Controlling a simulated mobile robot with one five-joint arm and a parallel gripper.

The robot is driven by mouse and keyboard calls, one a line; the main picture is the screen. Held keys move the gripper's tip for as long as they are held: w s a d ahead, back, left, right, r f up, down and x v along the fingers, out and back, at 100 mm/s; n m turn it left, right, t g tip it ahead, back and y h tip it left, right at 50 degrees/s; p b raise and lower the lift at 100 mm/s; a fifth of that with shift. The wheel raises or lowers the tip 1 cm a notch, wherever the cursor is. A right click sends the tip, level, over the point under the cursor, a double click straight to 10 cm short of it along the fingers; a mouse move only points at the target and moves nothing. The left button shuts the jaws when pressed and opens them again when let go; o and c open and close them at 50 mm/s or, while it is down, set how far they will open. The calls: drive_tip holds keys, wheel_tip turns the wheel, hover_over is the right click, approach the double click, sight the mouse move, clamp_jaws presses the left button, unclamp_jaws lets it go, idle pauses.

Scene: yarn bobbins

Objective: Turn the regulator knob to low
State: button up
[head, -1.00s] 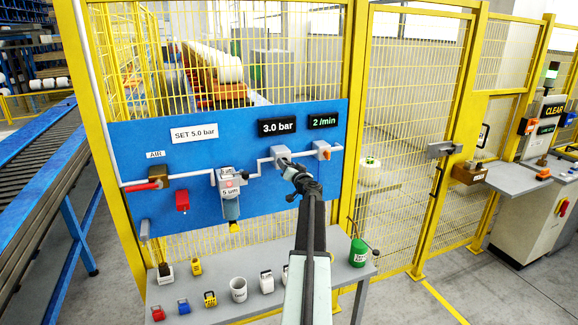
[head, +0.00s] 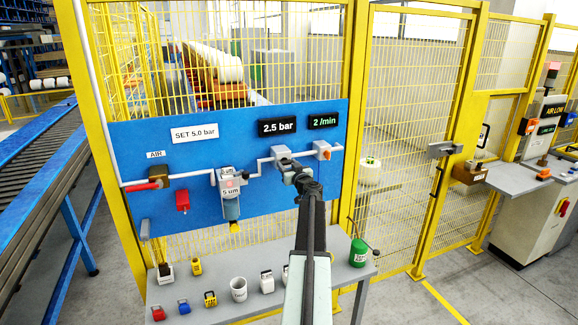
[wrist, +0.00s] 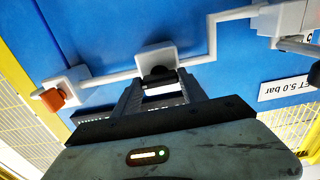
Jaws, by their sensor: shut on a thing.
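The regulator is a grey block (head: 281,153) on the blue panel (head: 140,140), under a display (head: 277,127) that reads 2.5 bar. In the wrist view the regulator body (wrist: 157,58) is at the top middle, with its dark knob (wrist: 158,75) in front. My gripper (head: 290,168) reaches the regulator from the front. In the wrist view its two fingers lie on either side of the knob, shut on it. The knob's pointer or marks cannot be made out.
A plate on the panel reads SET 5.0 bar (head: 195,133); another display (head: 323,121) reads 2/min. An orange knob (head: 325,154) sits right of the regulator, a filter (head: 229,185) left. A shelf (head: 345,275) with locks and cups lies below. The right-hand console screen (head: 553,109) reads AIR LOW.

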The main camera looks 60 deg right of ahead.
drive_tip(key=o, duration=1.4)
drive_tip(key=shift+d, duration=0.1)
drive_tip(key=shift+c, duration=0.2)
drive_tip(key=v, duration=0.8)
drive_tip(key=shift+w, duration=0.1)
